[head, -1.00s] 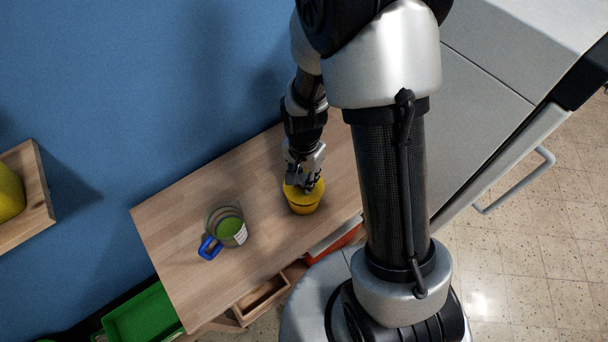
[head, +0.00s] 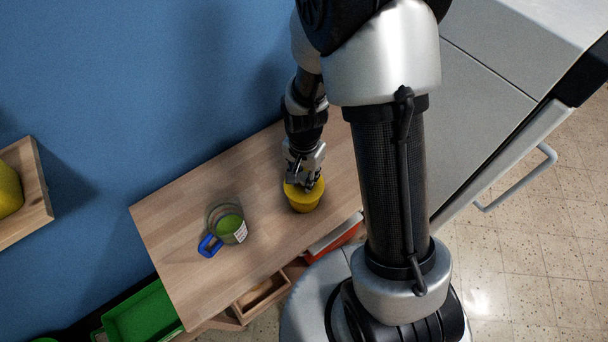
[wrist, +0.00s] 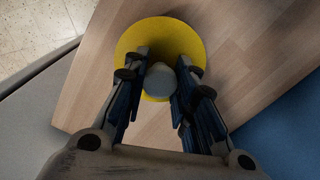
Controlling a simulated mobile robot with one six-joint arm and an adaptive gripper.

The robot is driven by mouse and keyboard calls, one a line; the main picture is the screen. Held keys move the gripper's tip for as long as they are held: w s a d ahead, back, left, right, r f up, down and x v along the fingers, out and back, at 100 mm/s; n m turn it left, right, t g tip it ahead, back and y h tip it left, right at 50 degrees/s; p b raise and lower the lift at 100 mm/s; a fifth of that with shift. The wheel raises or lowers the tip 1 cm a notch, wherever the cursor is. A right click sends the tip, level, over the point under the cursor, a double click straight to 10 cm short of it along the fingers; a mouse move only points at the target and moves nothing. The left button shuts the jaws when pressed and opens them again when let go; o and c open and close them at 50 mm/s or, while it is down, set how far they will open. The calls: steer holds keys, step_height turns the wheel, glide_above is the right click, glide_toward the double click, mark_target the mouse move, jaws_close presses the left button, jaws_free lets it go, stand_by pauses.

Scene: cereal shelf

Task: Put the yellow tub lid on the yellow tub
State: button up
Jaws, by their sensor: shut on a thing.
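The yellow tub (head: 306,206) stands upright on the wooden worktop, right of its middle in the head view. The yellow tub lid (head: 290,188) is at the tub's top, partly hidden by my gripper (head: 303,184). In the wrist view the lid (wrist: 160,32) is a round yellow disc with a pale grey knob (wrist: 160,80). My gripper (wrist: 160,70) is shut on this knob, one finger on each side. The lid covers the tub in the wrist view. I cannot tell whether it is fully seated on the rim.
A blue wall (head: 130,80) rises behind. A green bin (head: 145,318) is below the worktop's front left. Bare wood surrounds the tub.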

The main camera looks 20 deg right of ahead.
steer(key=shift+f+b, duration=0.6)
steer(key=shift+f, duration=0.15)
steer(key=o, duration=1)
steer(key=shift+r, duration=0.1)
step_height(320, 180, up, 12)
stand_by(0.5)
